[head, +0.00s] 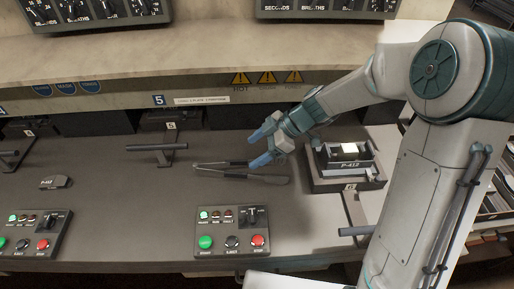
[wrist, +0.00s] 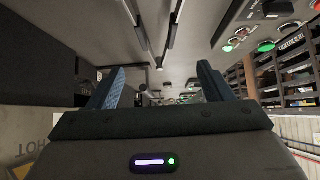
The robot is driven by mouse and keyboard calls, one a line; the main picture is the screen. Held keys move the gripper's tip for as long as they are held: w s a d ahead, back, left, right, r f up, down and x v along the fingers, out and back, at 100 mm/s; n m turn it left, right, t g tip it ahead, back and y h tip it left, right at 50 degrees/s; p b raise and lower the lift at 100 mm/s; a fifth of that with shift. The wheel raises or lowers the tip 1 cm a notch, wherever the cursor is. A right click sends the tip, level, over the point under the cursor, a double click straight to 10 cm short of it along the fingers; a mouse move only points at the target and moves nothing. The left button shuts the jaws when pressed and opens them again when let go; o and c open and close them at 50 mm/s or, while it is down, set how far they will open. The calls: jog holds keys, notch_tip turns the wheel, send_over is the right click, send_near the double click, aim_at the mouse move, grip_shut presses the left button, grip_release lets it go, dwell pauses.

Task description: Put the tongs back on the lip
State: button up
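The tongs (head: 232,173) lie on the grey worktop in the head view, with two long arms spread slightly and pointing left-right. My gripper (head: 257,146) is above and just behind the tongs' right half, with its blue fingers pointing left. The fingers are spread and nothing shows between them; they also stand apart in the wrist view (wrist: 161,70). I cannot tell whether the gripper touches the tongs. I cannot make out the tongs surely in the wrist view. Which edge is the lip is not clear.
A control box with green and red buttons (head: 231,231) sits in front of the tongs. A T-shaped handle (head: 157,149) is to the left. A raised ledge (head: 200,60) runs behind, above dark openings.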

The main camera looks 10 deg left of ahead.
jog(key=shift+r, duration=0.1)
jog(key=b+v, duration=0.1)
jog(key=v, duration=1.1)
jog(key=s+d+m+t+h, duration=0.5)
jog(key=s+d+m+h, duration=0.3)
jog(key=s+d+m, duration=0.8)
jog(key=shift+s+m+h, duration=0.4)
jog(key=shift+s+m, duration=0.35)
jog(key=shift+m, duration=1.55)
jog(key=shift+c, duration=0.3)
